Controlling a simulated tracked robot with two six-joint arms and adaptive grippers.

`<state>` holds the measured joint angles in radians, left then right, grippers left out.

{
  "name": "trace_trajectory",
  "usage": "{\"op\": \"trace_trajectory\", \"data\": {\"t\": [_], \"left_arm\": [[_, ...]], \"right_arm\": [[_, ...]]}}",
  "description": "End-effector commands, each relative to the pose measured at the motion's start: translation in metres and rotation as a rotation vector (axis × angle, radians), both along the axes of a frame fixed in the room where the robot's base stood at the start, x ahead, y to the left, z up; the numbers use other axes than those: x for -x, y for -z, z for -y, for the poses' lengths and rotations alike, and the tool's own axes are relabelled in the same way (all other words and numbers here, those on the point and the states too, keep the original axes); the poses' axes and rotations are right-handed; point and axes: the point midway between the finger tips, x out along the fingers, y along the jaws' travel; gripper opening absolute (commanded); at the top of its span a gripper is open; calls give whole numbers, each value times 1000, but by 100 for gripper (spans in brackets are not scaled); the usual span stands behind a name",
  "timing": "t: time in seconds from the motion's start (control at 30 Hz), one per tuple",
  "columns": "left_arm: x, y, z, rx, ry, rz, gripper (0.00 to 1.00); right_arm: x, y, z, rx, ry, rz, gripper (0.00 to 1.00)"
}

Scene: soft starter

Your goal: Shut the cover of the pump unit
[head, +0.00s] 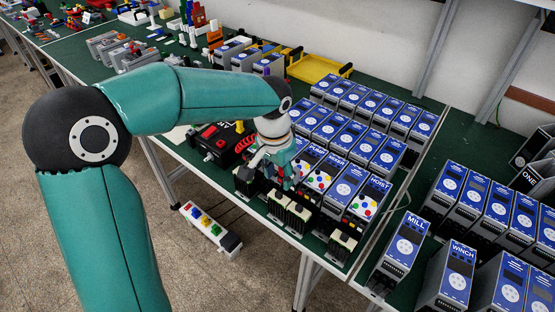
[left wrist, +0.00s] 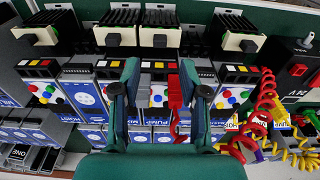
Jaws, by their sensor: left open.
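The pump unit (left wrist: 158,97) is in the front row, with coloured buttons exposed. Its blue cover, lettered PUMP (head: 316,150), appears to stand open behind the buttons; it also shows in the left wrist view (left wrist: 155,137). My left gripper (head: 283,173) is above the front of this unit and hides part of it in the head view. In the left wrist view my left gripper (left wrist: 159,72) is open, its fingers apart on either side of the pump unit. A red part (left wrist: 184,85) lies beside the right-hand finger. Contact cannot be told. My right gripper is out of view.
The mixer unit (head: 337,161) and hoist unit (head: 362,207) also show coloured buttons. A red and black battery-like box (head: 217,143) and coiled leads (left wrist: 265,110) lie beside the units. More units stand behind.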

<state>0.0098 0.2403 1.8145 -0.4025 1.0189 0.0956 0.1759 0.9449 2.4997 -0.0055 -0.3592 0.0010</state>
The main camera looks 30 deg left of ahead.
Motion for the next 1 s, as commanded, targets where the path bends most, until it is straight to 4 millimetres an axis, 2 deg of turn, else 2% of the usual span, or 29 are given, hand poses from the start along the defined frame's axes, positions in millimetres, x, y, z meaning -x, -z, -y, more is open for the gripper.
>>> {"op": "trace_trajectory", "data": {"t": [0.03,0.13,0.33,0.5,1.0], "left_arm": [[0,-12,0,0,0,6,44],[2,-31,0,1,0,5,44],[4,-54,0,0,0,1,44],[6,-59,0,1,0,-1,44],[6,-59,-1,0,-1,-1,44]], "right_arm": [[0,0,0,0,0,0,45],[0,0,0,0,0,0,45],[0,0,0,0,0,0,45],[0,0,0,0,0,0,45],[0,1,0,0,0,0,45]]}}
